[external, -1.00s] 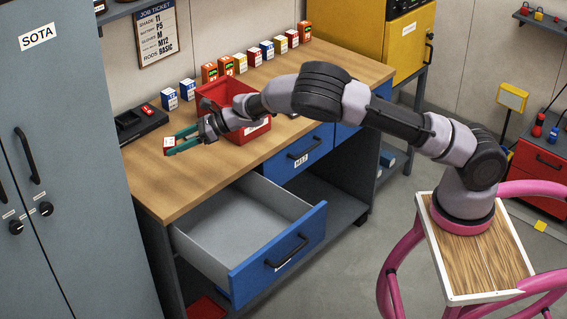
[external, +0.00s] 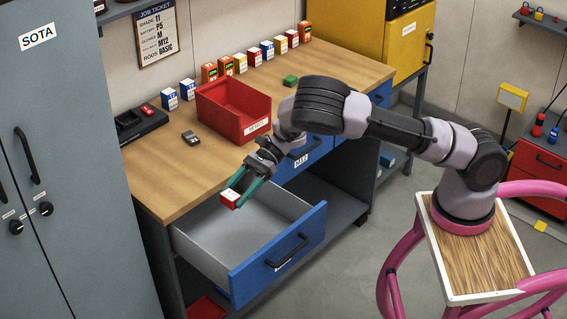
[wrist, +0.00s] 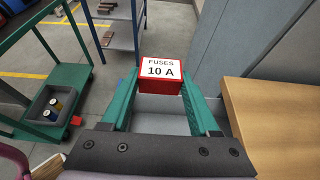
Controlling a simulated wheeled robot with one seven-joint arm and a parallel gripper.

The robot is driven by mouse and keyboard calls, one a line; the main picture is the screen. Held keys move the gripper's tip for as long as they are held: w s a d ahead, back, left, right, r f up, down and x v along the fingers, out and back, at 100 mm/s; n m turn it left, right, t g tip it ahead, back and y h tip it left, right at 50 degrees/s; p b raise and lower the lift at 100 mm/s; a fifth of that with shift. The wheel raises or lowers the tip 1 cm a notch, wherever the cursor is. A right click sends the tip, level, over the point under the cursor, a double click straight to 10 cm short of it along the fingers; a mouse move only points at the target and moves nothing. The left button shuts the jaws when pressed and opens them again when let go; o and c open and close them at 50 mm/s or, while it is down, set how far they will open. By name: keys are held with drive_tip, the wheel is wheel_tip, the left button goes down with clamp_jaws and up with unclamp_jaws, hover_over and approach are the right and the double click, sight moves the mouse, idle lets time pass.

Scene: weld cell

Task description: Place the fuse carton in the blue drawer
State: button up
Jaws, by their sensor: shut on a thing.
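The fuse carton (external: 229,199) is a small red and white box; in the wrist view its label (wrist: 162,69) reads FUSES 10 A. My gripper (external: 238,192) has green fingers shut on the carton, and holds it above the open blue drawer. The drawer (external: 280,262) is pulled out from the workbench, with a blue front, a black handle and a grey inside. The part of its inside that shows is empty. In the wrist view my gripper (wrist: 160,85) has a finger on each side of the carton, and the grey drawer interior shows below.
The wooden bench top (external: 175,190) lies behind the drawer. On it stand a red bin (external: 233,110), a black tray (external: 140,123), a small grey device (external: 191,138) and a row of small cartons. A grey cabinet (external: 70,200) stands left of the drawer.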

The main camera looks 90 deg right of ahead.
wheel_tip(320, 180, down, 21)
drive_tip(key=shift+r, duration=0.15)
idle(0.5)
drive_tip(key=shift+f, duration=0.55)
